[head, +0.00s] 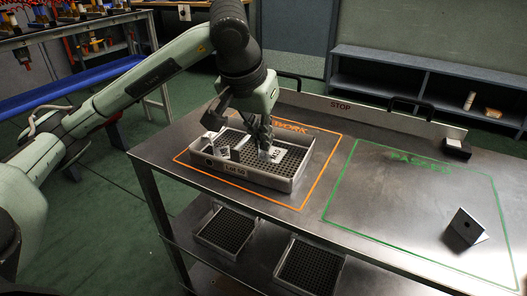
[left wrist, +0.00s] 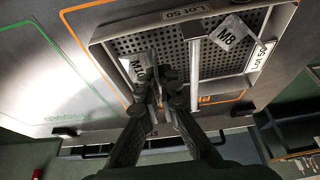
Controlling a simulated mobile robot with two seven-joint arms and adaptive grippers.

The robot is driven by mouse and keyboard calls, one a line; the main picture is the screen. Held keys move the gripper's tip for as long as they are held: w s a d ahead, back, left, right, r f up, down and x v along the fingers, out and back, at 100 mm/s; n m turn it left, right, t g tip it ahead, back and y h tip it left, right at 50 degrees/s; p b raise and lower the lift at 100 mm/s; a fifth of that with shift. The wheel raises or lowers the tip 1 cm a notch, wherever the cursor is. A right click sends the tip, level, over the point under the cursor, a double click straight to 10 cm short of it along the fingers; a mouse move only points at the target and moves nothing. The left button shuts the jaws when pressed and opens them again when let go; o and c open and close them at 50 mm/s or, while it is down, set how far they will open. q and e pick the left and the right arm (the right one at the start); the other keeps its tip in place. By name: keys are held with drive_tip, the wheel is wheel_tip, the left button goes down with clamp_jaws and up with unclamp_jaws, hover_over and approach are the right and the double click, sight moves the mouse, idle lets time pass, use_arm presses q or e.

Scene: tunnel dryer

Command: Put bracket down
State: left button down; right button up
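A dark angled bracket (head: 467,228) with a hole stands inside the green outline at the right of the table. A grey tray (head: 228,170) marked "Lot 50" sits inside the orange outline. In it lie a light piece marked M10 (left wrist: 136,68) and, across a divider, a tilted square piece marked M8 (left wrist: 231,34). My left gripper (head: 262,140) points down into the tray, its fingertips close together beside the M10 piece in the left wrist view (left wrist: 163,88). I cannot tell whether they grip anything. My right gripper is not in view.
A low raised edge marked STOP (head: 340,106) runs along the table's back. A small dark block (head: 456,149) stands at the back right. Two more perforated trays (head: 226,228) sit on the lower shelf. Most of the green-outlined area is clear.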

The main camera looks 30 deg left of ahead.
sight(263, 153)
use_arm(q)
drive_tip(key=shift+w+d+f, duration=0.1)
drive_tip(key=shift+w+f, duration=0.05)
drive_tip(key=shift+f, duration=1.95)
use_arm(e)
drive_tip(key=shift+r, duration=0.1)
use_arm(q)
drive_tip(key=shift+f, duration=0.1)
drive_tip(key=c, duration=2.2)
unclamp_jaws()
drive_tip(key=o, duration=0.5)
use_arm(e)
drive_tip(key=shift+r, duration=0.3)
use_arm(q)
drive_tip(key=shift+r, duration=0.4)
drive_tip(key=p+v, duration=0.1)
drive_tip(key=v, duration=1)
drive_tip(key=shift+s+r, duration=0.2)
drive_tip(key=shift+s, duration=0.05)
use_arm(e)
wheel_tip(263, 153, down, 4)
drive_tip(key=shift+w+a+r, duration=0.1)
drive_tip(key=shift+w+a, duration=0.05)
